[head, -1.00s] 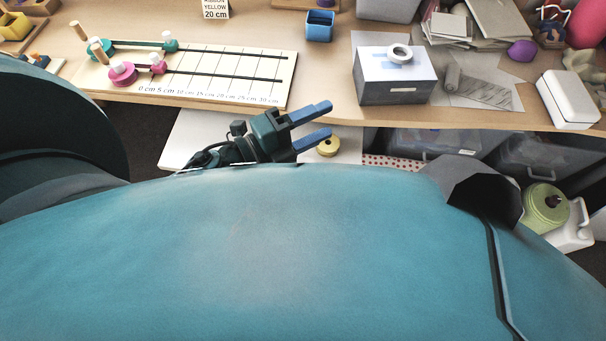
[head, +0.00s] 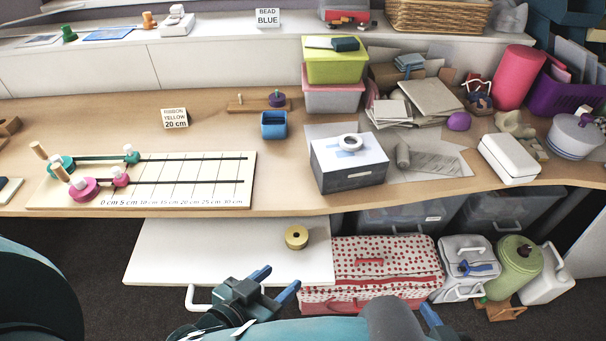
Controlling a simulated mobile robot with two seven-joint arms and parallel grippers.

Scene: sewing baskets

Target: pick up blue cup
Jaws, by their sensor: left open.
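The blue cup (head: 273,125) stands upright on the wooden table, behind the ruled board's right end and left of the grey box. My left gripper (head: 276,282) is open and empty, its two blue fingers apart. It is low in the view, in front of the white drawer and well short of the cup. A blue fingertip of my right gripper (head: 431,315) shows at the bottom, right of centre. The rest of it is hidden behind my arm, so its opening cannot be told.
The ruled board (head: 228,198) lies along the table's front edge. A grey box (head: 349,165) with a tape roll stands right of the cup. A small wooden stand (head: 245,106) is just behind it. A white drawer (head: 215,250) juts out below, holding a yellow spool (head: 296,237).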

